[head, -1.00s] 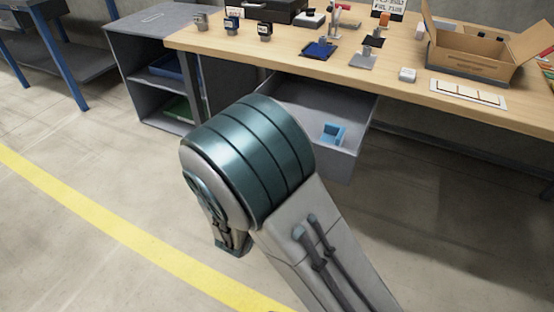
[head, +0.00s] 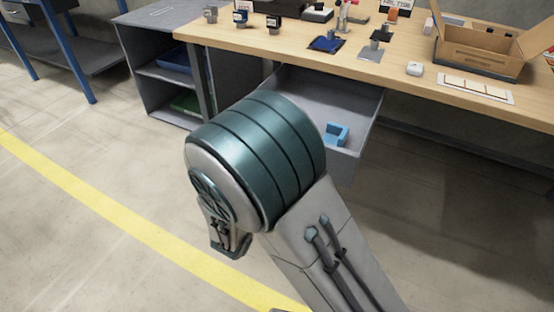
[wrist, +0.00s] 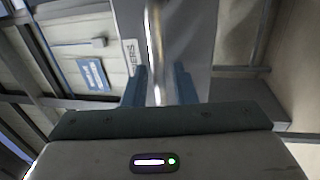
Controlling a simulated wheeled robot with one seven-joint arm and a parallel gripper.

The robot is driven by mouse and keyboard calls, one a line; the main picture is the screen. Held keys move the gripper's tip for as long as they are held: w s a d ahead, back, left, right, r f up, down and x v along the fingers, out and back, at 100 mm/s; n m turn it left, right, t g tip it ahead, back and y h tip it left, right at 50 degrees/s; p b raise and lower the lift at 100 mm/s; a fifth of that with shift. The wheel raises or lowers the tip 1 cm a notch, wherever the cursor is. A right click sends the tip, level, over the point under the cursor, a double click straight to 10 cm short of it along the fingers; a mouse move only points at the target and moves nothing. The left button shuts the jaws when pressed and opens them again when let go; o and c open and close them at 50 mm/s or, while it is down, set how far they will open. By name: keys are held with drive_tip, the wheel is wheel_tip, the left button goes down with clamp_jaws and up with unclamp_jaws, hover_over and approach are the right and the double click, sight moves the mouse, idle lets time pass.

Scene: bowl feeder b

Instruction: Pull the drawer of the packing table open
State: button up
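The grey drawer (head: 358,140) of the packing table (head: 330,66) stands well open below the tabletop. A blue block-like part (head: 336,134) lies inside it. In the wrist view, the drawer's shiny bar handle (wrist: 155,50) runs between the two blue-grey fingers of my gripper (wrist: 160,82), against the grey drawer front (wrist: 195,35). In the head view my arm hides the handle, the drawer's left front part and the fingers.
A grey shelf unit (head: 160,54) with blue and green bins stands left of the drawer. The tabletop holds an open cardboard box (head: 480,48), a white card strip (head: 475,84) and several small parts. Bare floor with a yellow line (head: 110,215) lies in front.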

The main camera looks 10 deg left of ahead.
drive_tip(key=p+v, duration=0.1)
drive_tip(key=v, duration=1.2)
drive_tip(key=shift+s, duration=0.4)
drive_tip(key=shift+r, duration=0.1)
drive_tip(key=w+d+r+m+g+h+p, duration=0.1)
drive_tip(key=d+r+m+g+h+p, duration=0.2)
drive_tip(key=d+r+g, duration=0.4)
drive_tip(key=d+r+m+g+h+p, duration=0.1)
drive_tip(key=d+r+m+g+p, duration=0.35)
drive_tip(key=d, duration=0.55)
drive_tip(key=w+d+r+m+g+h+p, duration=0.1)
drive_tip(key=d+r+m+g+h+p, duration=0.1)
drive_tip(key=d+r+g+p, duration=0.35)
drive_tip(key=s+d+r+m+y+p, duration=0.1)
drive_tip(key=d+r+m+y+p, duration=0.1)
drive_tip(key=r+y+p, duration=0.3)
drive_tip(key=s+d+r+m+y+p, duration=0.2)
drive_tip(key=d+r+y+p, duration=0.3)
drive_tip(key=r+p, duration=0.3)
wheel_tip(320, 180, up, 3)
drive_tip(key=shift+f+m+y, duration=0.1)
drive_tip(key=shift+m+y, duration=0.5)
drive_tip(key=shift+m, duration=0.25)
